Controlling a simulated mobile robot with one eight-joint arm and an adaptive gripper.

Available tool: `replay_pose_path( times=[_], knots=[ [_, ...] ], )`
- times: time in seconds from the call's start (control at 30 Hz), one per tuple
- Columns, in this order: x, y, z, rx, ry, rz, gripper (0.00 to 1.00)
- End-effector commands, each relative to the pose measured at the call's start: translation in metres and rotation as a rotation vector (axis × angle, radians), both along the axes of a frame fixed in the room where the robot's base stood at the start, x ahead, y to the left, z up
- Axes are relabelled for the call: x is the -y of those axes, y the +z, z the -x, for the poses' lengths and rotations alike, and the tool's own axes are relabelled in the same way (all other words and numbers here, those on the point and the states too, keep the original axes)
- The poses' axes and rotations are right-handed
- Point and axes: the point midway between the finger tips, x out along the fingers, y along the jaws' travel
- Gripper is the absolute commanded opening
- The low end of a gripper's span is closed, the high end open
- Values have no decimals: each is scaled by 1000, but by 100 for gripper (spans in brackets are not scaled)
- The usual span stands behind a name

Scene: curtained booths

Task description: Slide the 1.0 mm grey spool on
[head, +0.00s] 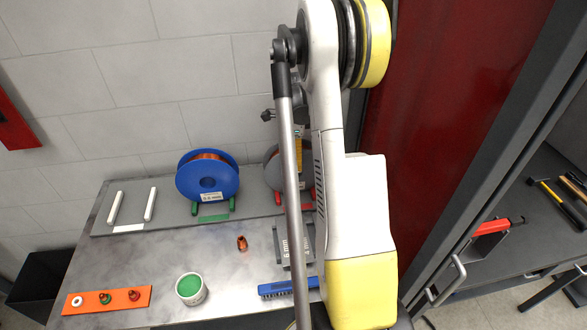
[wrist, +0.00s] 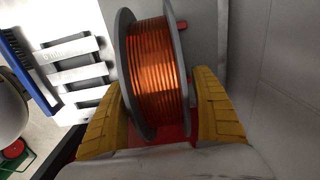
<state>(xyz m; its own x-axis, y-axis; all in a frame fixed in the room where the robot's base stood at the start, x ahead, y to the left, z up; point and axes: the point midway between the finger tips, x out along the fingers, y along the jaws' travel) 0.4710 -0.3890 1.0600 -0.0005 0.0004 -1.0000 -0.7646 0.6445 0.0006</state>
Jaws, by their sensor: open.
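The grey spool (wrist: 158,68), wound with copper wire, fills the middle of the wrist view. In the head view the grey spool (head: 270,172) stands on a red holder (head: 307,206), mostly hidden behind my arm. My gripper (wrist: 160,88) is open, its two yellow fingers on either side of the spool, outside the grey flanges. The left finger is close to the near flange; I cannot tell whether it touches. Two white pegs (head: 150,204) stand empty at the left end of the raised grey shelf. No size label is readable on the grey spool.
A blue spool (head: 208,177) of copper wire stands on green pegs between the white pegs and grey spool. In front are an orange strip (head: 107,300), a white cup with green contents (head: 190,289), a small copper piece (head: 242,243), a slotted grey block and a blue brush (head: 283,288).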

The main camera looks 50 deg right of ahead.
Motion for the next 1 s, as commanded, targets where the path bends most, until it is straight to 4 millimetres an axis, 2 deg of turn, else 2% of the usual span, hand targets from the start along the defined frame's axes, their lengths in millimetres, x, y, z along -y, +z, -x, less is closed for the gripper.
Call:
replay_pose_path(
  times=[0.17, 0.3, 0.37, 0.4, 0.77, 1.0],
  knots=[
    [0, 1, 0, 0, 0, 0, 74],
    [0, 1, 0, 0, 0, 0, 31],
    [0, 1, 0, 0, 0, 0, 12],
    [0, 1, 0, 0, 0, 0, 8],
    [0, 2, 0, 0, 0, 0, 8],
    [0, 16, 0, 0, 0, 0, 8]
  ],
)
